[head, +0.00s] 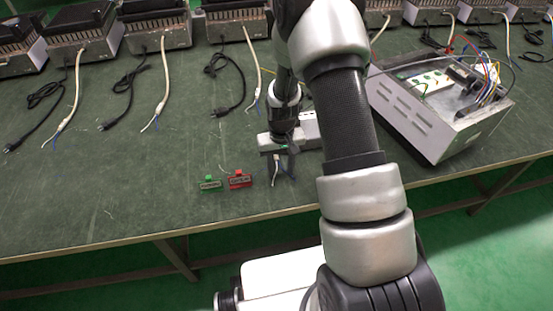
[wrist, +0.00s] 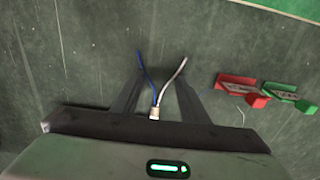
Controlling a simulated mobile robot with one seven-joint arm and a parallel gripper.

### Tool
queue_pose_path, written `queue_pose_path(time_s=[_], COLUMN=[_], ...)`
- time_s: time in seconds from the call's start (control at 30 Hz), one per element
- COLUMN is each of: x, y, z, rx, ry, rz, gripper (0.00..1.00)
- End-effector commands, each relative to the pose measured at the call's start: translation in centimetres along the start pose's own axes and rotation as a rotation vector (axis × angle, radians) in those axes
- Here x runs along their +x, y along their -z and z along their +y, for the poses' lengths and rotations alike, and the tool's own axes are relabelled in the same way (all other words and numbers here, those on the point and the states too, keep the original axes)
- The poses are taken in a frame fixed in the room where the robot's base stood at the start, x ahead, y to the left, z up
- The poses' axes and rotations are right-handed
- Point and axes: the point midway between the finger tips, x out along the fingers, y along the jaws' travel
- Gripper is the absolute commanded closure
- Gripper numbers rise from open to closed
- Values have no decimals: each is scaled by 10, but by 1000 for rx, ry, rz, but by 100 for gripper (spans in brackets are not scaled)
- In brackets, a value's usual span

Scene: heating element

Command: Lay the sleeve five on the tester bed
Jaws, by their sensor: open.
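My gripper (head: 278,176) is open, pointing down low over the front middle of the green table. In the wrist view, a blue wire and a white wire (wrist: 180,68) run between the fingers of my gripper (wrist: 160,84) to a small pale sleeve-like end (wrist: 154,113). The fingers stand on both sides of it, with gaps visible. I cannot read a number on it. A white block (head: 309,124) stands just behind my gripper, partly hidden by the arm. I cannot tell which thing is the tester bed.
A white open-topped box (head: 425,118) with wiring sits at the right. Several heater units (head: 155,27) with cords line the back. The table's left front is clear.

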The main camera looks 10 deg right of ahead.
Motion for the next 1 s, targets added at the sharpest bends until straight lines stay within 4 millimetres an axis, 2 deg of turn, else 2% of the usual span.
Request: queue_pose_path(time_s=[0.07,0.2,0.3,0.5,0.63,1.0], x=[1,1,1,1,-7,-79], y=[0,0,0,0,0,1], z=[0,0,0,0,0,0], rx=[0,0,0,0,0,0], ry=[0,0,0,0,0,0], rz=[0,0,-1,-1,0,3], gripper=[63,86,100,100,100,100])
